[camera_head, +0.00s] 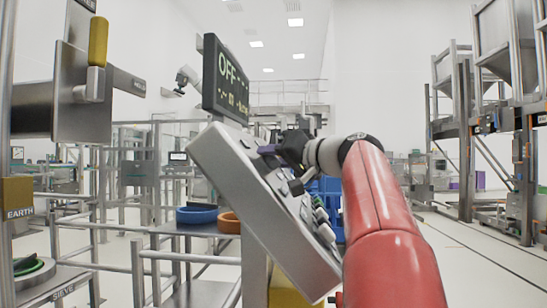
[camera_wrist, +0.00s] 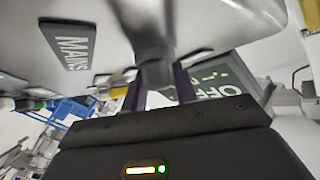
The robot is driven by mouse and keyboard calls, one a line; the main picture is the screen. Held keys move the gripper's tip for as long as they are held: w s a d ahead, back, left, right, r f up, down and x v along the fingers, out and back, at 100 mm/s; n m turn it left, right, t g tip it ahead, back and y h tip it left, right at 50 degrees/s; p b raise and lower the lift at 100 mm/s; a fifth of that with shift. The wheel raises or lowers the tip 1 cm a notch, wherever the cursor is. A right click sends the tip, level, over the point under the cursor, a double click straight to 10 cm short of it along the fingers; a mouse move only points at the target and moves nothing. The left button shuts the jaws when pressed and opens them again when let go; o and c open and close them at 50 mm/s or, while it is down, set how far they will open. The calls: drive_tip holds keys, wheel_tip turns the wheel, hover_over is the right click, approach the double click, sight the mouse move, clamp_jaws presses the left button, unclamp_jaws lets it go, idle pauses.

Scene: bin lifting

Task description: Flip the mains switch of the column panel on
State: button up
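The column panel (camera_head: 232,170) is a tilted grey box with several buttons and switches on its face, seen in the head view. In the wrist view a dark plate reading MAINS (camera_wrist: 72,50) is on the panel, beside a grey cylindrical switch handle (camera_wrist: 155,62). My gripper (camera_head: 270,149) is at the upper part of the panel. In the wrist view the two dark purple fingers of my gripper (camera_wrist: 160,88) stand apart, one on each side of the handle. Whether they press on it cannot be seen. The display (camera_head: 228,82) above the panel reads OFF.
A blue ring-shaped bowl (camera_head: 197,215) and an orange one (camera_head: 230,223) stand behind the panel at left. A steel frame with a yellow handle (camera_head: 98,42) is at near left. Metal racks stand at right, with open floor (camera_head: 480,250) before them.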

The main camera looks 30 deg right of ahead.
clamp_jaws()
drive_tip(key=shift+m+h+p, duration=0.3)
drive_tip(key=shift+m+p, duration=0.1)
drive_tip(key=shift+p, duration=0.1)
drive_tip(key=m+h+p, duration=0.1)
drive_tip(key=m+p, duration=0.1)
drive_tip(key=m+g+h+p, duration=0.1)
drive_tip(key=m+h+p, duration=0.1)
drive_tip(key=p, duration=0.1)
drive_tip(key=shift+a+r+g, duration=0.1)
drive_tip(key=shift+r+g, duration=0.1)
drive_tip(key=shift+g, duration=0.1)
drive_tip(key=shift+f+m+g+h+p, duration=0.15)
drive_tip(key=shift+m+g+h+p, duration=0.15)
drive_tip(key=shift+m+h+p, duration=0.55)
drive_tip(key=shift+f+m+g+h+p, duration=0.2)
drive_tip(key=shift+m+g+h, duration=0.15)
drive_tip(key=shift+m, duration=0.25)
drive_tip(key=shift+f+m+g+h+p, duration=0.15)
drive_tip(key=shift+m+g+h+p, duration=0.05)
drive_tip(key=shift+m+g, duration=0.3)
